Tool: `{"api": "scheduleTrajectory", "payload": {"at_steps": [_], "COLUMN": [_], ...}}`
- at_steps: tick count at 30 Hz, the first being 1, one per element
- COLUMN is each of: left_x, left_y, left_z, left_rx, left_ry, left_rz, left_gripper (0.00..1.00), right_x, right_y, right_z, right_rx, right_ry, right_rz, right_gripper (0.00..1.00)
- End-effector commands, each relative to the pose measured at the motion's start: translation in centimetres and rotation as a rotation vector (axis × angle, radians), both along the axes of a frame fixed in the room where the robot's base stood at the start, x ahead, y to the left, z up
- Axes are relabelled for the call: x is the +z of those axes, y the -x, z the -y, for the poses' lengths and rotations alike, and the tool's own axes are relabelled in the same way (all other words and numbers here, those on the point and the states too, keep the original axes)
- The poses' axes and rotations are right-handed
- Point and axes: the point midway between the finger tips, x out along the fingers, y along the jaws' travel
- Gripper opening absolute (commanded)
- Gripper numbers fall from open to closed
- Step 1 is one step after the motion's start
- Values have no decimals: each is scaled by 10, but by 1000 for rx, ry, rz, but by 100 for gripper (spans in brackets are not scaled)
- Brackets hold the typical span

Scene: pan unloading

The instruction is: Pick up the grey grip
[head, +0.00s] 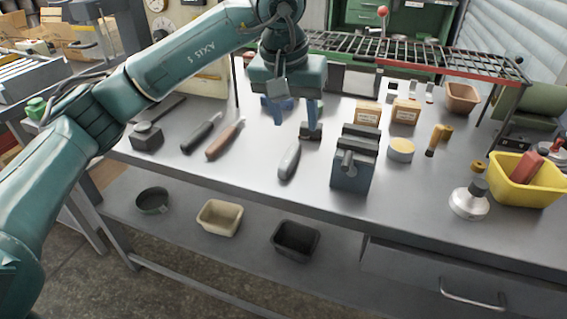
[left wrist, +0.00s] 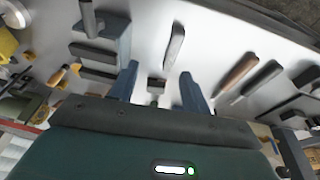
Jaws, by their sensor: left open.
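The grey grip (head: 290,160), a long rounded handle piece, lies flat on the grey metal workbench, left of the small vise. In the left wrist view the grip (left wrist: 174,46) lies beyond the fingertips, apart from them. My left gripper (head: 294,112) is open and empty, pointing down above the bench, farther back than the grip. Its two blue fingers also show in the left wrist view (left wrist: 158,75), with a clear gap between them. My right gripper is in neither view.
The blue-grey vise (head: 352,175) stands close to the grip's right. A brown handle (head: 225,140) and a black handle (head: 202,133) lie to the left. A grill rack (head: 420,55) spans the back.

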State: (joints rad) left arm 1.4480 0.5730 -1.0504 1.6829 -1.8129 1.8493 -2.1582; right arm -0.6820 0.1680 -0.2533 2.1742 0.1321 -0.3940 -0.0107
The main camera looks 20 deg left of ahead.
Motion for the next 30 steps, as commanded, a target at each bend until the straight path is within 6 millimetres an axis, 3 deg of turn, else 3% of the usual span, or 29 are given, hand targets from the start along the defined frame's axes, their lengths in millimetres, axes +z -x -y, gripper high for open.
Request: {"api": "scheduleTrajectory", "payload": {"at_steps": [5,15,23,30], "left_x": [0,-57,-76,-108], "left_y": [-7,-23,-30,-43], "left_z": [-14,-13,-15,-20], "left_rx": [-6,-7,-5,-6], "left_ry": [-70,-65,-65,-63], "left_rz": [30,29,29,29], "left_gripper": [47,47,47,47], "right_x": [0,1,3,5], "right_y": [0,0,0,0], "right_z": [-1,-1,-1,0], "right_rx": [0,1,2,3], "right_ry": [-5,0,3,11], "right_rz": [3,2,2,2], "right_gripper": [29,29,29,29]}}
